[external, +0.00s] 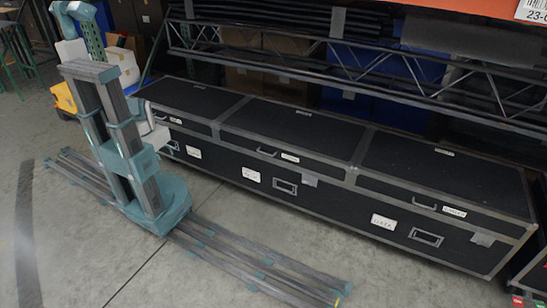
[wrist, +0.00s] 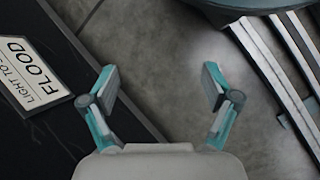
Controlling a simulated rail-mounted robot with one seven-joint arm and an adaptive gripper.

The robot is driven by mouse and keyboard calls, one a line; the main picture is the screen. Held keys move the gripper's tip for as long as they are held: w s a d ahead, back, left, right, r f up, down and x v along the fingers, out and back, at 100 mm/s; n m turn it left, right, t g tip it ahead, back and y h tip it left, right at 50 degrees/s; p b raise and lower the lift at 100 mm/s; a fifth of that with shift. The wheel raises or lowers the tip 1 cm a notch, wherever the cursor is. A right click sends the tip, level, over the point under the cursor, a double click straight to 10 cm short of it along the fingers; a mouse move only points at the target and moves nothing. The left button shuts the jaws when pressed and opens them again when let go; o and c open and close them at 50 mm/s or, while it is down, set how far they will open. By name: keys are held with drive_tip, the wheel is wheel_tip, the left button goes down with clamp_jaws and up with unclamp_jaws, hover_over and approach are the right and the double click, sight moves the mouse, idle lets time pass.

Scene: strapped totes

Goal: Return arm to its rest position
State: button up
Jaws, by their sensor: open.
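In the wrist view my gripper (wrist: 160,80) is open, its two teal and grey fingers spread apart with nothing between them. Bare concrete floor shows below and between the fingers. A black case with a white "FLOOD" label (wrist: 28,72) lies to the left, its edge running close to the left finger. In the external view my column stands on the floor rail at the left. My upper arm bends beyond the top edge of the picture, and I cannot make out the gripper clearly behind the column.
A long row of black cases with metal edges (external: 440,180) stands to the right of my column. Metal trusses (external: 400,70) and a rack with blue and brown boxes lie behind it. A yellow box (external: 63,97) is behind my column. The front floor (external: 120,270) is clear.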

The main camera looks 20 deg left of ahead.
drive_tip(key=s+d+r+m+g+y+p, duration=0.2)
drive_tip(key=s+d+r+m+p, duration=0.1)
drive_tip(key=d+r+m+p, duration=0.1)
drive_tip(key=s+d+r+m+g+y+p, duration=0.2)
drive_tip(key=s+d+r+m+y+p, duration=0.1)
drive_tip(key=d+r+p, duration=0.4)
drive_tip(key=shift+s+d+r+m+g+p, duration=0.25)
drive_tip(key=shift+s+d+m+p, duration=0.4)
drive_tip(key=shift+d+m, duration=0.5)
drive_tip(key=shift+d, duration=0.1)
drive_tip(key=shift+w, duration=0.1)
